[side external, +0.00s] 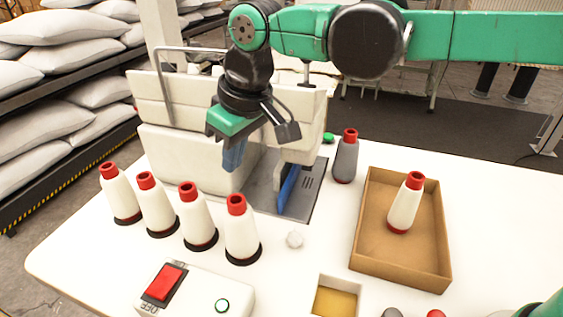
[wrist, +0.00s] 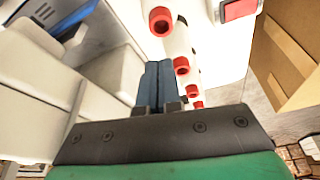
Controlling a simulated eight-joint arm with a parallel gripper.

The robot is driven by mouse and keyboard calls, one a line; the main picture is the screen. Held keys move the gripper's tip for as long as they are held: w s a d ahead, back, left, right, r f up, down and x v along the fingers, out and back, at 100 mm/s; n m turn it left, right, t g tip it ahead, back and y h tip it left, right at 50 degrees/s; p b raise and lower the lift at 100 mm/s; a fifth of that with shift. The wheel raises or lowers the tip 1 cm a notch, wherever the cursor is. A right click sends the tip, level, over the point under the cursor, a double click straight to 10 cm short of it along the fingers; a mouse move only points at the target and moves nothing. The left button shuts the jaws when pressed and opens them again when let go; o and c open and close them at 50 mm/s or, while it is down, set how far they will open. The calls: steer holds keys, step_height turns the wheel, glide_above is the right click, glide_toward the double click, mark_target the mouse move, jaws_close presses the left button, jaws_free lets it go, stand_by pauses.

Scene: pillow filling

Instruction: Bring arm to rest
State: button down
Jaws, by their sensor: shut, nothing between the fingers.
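My gripper (side external: 233,165) hangs in the air in front of the cream sewing machine (side external: 180,158), its blue fingers pointing down. In the wrist view my gripper (wrist: 157,72) shows its two dark blue fingers side by side, shut with nothing between them. My green arm reaches in from the upper right of the side view. The fingers appear clear of the row of spools below, though the exact height is hard to judge.
Several white spools (side external: 196,217) with red tops stand in a row on the white table (side external: 110,255). A cardboard box (side external: 365,240) at right holds a white spool (side external: 406,204). A grey spool (side external: 346,157) stands behind. A switch box (side external: 236,290) lies in front. Shelves of pillows (side external: 70,28) are at left.

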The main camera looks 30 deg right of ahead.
steer(key=s+d+f+m+t, duration=0.1)
steer(key=s+d+m, duration=0.1)
steer(key=d, duration=0.5)
steer(key=s+d+f+m+t+h, duration=0.1)
steer(key=s+d, duration=0.3)
steer(key=d, duration=0.4)
steer(key=s+d+f+m+t, duration=0.1)
steer(key=s+d+m+t, duration=0.1)
steer(key=d, duration=0.5)
steer(key=shift+s+d+f+m+h, duration=0.4)
steer(key=shift+s+m, duration=0.2)
steer(key=shift+s, duration=0.35)
